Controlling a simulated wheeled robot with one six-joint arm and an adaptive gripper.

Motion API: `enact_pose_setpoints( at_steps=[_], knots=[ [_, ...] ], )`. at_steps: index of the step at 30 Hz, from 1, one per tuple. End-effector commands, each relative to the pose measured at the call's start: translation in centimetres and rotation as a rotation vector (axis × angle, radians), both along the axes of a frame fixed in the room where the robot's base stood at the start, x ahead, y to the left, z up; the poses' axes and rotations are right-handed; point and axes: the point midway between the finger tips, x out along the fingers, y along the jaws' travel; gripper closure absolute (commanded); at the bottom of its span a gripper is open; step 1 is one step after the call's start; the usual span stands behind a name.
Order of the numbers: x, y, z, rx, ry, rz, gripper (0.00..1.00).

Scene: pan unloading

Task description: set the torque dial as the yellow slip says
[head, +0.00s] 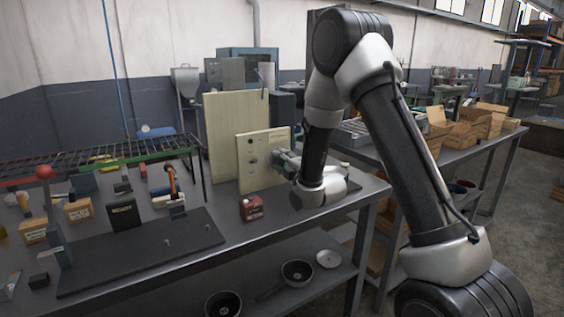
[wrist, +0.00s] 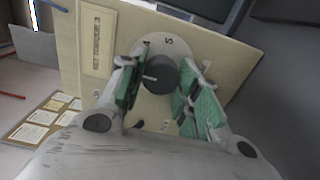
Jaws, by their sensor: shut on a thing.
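The torque dial (wrist: 162,76) is a dark round knob on a pale disc with numerals, on a cream panel (wrist: 235,60). A white mark on the knob points left in the wrist view. A 5 shows above the knob; other marks are partly hidden or too small to read. My gripper (wrist: 161,88) has its green pads on both sides of the knob and is shut on it. In the head view my gripper (head: 284,160) is at the face of the upright panel (head: 254,172).
A red container (head: 251,208) stands on the bench in front of the panel. A dark plate (head: 140,255) with pegs, small boxes and tools fill the bench's left. A taller board (head: 226,110) stands behind. Pans (head: 298,272) lie on the lower shelf.

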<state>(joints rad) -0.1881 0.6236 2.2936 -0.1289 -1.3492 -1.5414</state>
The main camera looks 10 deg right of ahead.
Motion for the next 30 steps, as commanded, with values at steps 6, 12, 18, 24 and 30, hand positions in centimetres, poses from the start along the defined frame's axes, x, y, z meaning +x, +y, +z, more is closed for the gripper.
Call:
enact_pose_setpoints(
  at_steps=[6, 12, 18, 24, 30],
  knots=[
    [-0.1, 0.0, -0.2, -0.003, 0.003, 0.001, 0.91],
    [-0.1, 0.1, -0.2, -0.002, 0.004, 0.002, 0.56],
    [0.0, 0.0, -0.1, -0.002, 0.003, 0.001, 0.46],
    [-0.2, 0.0, -0.1, -0.002, 0.002, 0.0, 0.46],
    [-2.8, -0.9, -0.1, -0.002, 0.003, -0.001, 0.46]
  ],
)
